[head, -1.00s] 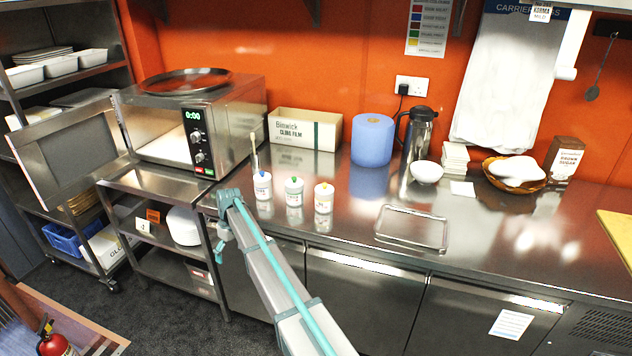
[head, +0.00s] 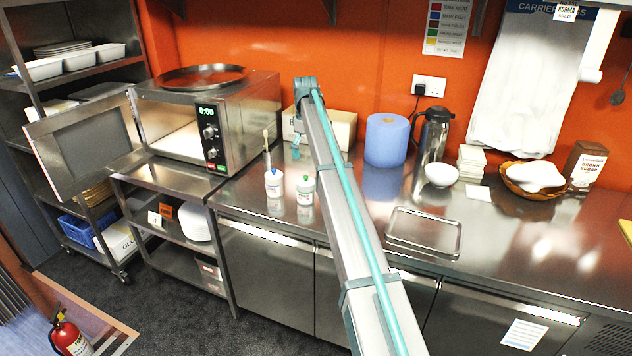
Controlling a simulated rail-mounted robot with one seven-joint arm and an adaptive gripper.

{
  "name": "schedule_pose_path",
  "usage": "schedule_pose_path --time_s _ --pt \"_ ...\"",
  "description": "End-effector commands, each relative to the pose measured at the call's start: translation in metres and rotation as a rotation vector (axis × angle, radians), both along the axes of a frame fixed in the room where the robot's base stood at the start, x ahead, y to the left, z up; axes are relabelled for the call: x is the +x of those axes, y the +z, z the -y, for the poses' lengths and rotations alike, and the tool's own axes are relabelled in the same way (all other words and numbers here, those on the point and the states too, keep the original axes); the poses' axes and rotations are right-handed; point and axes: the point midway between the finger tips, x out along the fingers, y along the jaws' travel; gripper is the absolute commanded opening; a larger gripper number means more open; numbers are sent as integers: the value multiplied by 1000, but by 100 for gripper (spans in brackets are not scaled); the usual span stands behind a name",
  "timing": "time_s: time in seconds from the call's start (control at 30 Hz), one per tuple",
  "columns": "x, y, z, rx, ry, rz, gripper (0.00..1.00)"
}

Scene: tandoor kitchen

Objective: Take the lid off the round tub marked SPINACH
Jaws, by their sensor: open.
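I cannot make out a round tub marked SPINACH. Two small white containers stand on the steel counter in the head view, one with a blue top (head: 273,184) and one with a green top (head: 306,192). Their labels are too small to read. My arm crosses the middle of the view and hides the place to the right of them. My gripper (head: 296,149) shows only in part as small teal pieces below the arm's far end. It is open, above and behind the two containers, with nothing visible in it.
A microwave (head: 232,128) with its door open stands at left, a round tray (head: 203,76) on top. A cardboard box (head: 343,130) is partly behind my arm. Counter front right is clear.

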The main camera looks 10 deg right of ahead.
Motion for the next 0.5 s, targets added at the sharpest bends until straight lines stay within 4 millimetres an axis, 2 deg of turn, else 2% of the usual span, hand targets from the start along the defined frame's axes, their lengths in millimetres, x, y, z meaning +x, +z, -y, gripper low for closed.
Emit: schedule_pose_path --time_s 0.3,0.5 --pt "-1 -42 0 0 0 -3 95" --pt "0 -55 -1 1 0 -1 95"
